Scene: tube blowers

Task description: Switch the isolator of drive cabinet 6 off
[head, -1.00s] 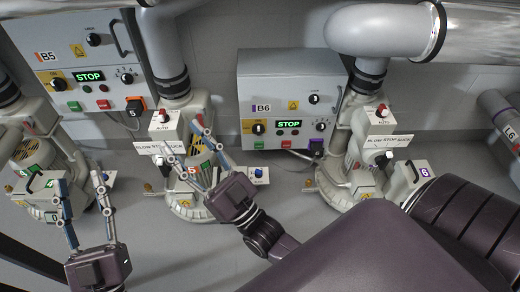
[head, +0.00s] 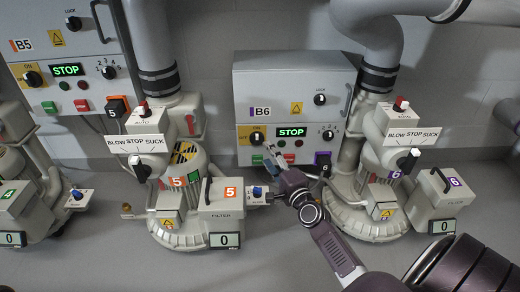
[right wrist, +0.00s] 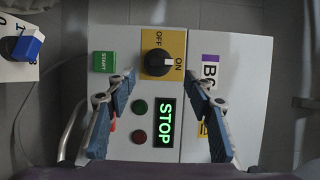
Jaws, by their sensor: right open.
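Drive cabinet B6 (head: 327,78) is a grey box on the wall in the middle of the head view. Its isolator (head: 257,138) is a black rotary knob on a yellow plate, also in the right wrist view (right wrist: 156,63), where its white mark points to ON. The cabinet's display (right wrist: 164,122) reads STOP in green. My right gripper (head: 270,151) is in front of the cabinet's lower left part. In the right wrist view the gripper (right wrist: 161,77) is open and empty, its fingers either side of the knob's line, apart from it. My left gripper is not in view.
The green START button (right wrist: 105,63) sits beside the isolator. A lock knob (head: 320,99) and selector (head: 328,135) are on the same cabinet. Blower 5's filter box (head: 222,207) and blower 6 (head: 370,210) stand below, either side of my arm. Cabinet B5 (head: 90,50) is at left.

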